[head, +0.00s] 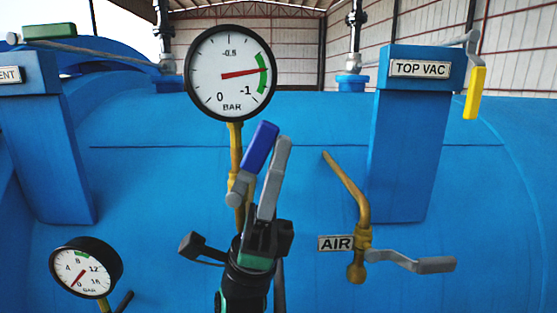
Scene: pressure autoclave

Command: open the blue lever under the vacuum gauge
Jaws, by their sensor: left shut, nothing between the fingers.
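The blue lever (260,146) slants up and to the right on a grey stem under the vacuum gauge (231,73). It is mounted by the brass pipe (235,148) that runs down from the gauge. My left gripper (282,145) reaches up from the bottom centre, its fingers shut and empty. The fingers are just right of the lever in the picture, overlapping its lower right edge. I cannot tell whether they touch it. The lever's lower mount is partly hidden behind my gripper. My right gripper is not in view.
A brass AIR valve with a grey handle (421,264) sticks out to the right. A blue TOP VAC post (407,160) with a yellow-tipped lever (475,94) stands at upper right. A smaller gauge (86,268) sits at lower left. The blue vessel wall (130,200) lies behind.

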